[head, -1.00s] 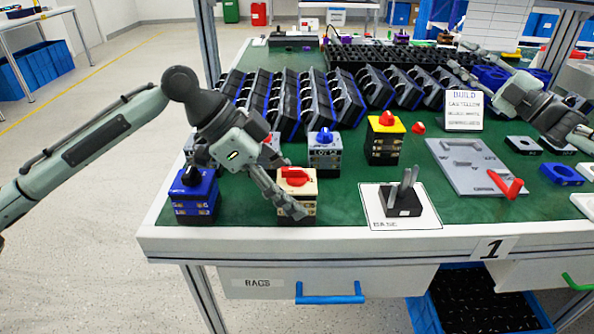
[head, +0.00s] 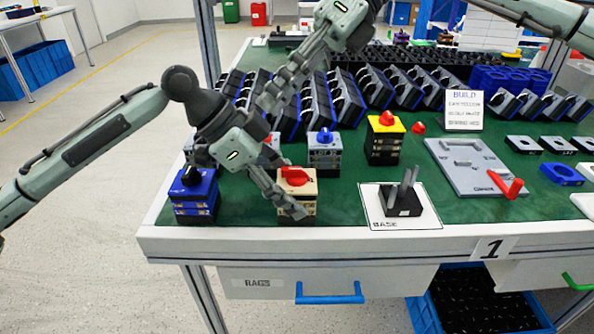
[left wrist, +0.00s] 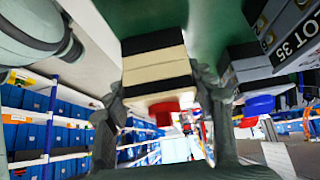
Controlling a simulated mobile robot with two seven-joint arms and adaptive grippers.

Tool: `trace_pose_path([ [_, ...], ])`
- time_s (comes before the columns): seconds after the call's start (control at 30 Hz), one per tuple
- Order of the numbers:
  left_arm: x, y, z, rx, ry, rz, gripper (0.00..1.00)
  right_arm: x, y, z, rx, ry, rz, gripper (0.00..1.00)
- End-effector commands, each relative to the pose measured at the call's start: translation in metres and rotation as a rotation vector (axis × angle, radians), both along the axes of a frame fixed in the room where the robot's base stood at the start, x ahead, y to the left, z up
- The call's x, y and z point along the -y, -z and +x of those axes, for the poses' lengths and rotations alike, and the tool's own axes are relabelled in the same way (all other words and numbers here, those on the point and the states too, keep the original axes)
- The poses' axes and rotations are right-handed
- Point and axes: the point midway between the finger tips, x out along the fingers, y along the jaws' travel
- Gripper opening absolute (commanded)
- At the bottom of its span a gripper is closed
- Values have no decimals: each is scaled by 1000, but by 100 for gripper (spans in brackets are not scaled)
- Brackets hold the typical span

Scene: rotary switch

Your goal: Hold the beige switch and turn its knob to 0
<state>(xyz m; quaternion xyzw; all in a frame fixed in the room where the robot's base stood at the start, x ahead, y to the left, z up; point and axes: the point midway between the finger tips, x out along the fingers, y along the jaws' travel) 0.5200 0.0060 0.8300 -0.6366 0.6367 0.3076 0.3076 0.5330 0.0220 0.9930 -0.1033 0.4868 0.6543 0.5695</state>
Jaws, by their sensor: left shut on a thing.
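The beige switch (head: 306,189) stands on the green table near its front edge, with a red knob (head: 295,176) on top. My left gripper (head: 290,203) is shut on the switch body, and one finger crosses its front face. In the left wrist view the beige body (left wrist: 155,68) sits between the two fingers (left wrist: 165,100), with the red knob (left wrist: 164,111) beyond it. I cannot read the knob's setting. My right gripper (head: 272,98) hangs above the table behind the switch, pointing down and left, apart from it. Its finger opening is unclear.
A blue switch (head: 194,190) stands left of the beige one; a grey switch (head: 324,155) and a yellow one (head: 384,145) stand behind and right. A base stand (head: 402,205) is to the right. Racks of dark parts (head: 390,90) fill the back.

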Motion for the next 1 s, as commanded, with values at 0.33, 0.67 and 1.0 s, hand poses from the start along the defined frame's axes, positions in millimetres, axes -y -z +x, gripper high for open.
trace_pose_path([
  [0.33, 0, 0, 0, 0, 0, 0, 25, 20, 11, -15, 456, -300, -614, 29],
  [0.67, 0, 0, 0, 0, 0, 0, 25, 24, 36, -13, 482, -311, -658, 29],
  [1.0, 0, 0, 0, 0, 0, 0, 25, 23, 83, -14, 482, -311, -654, 29],
])
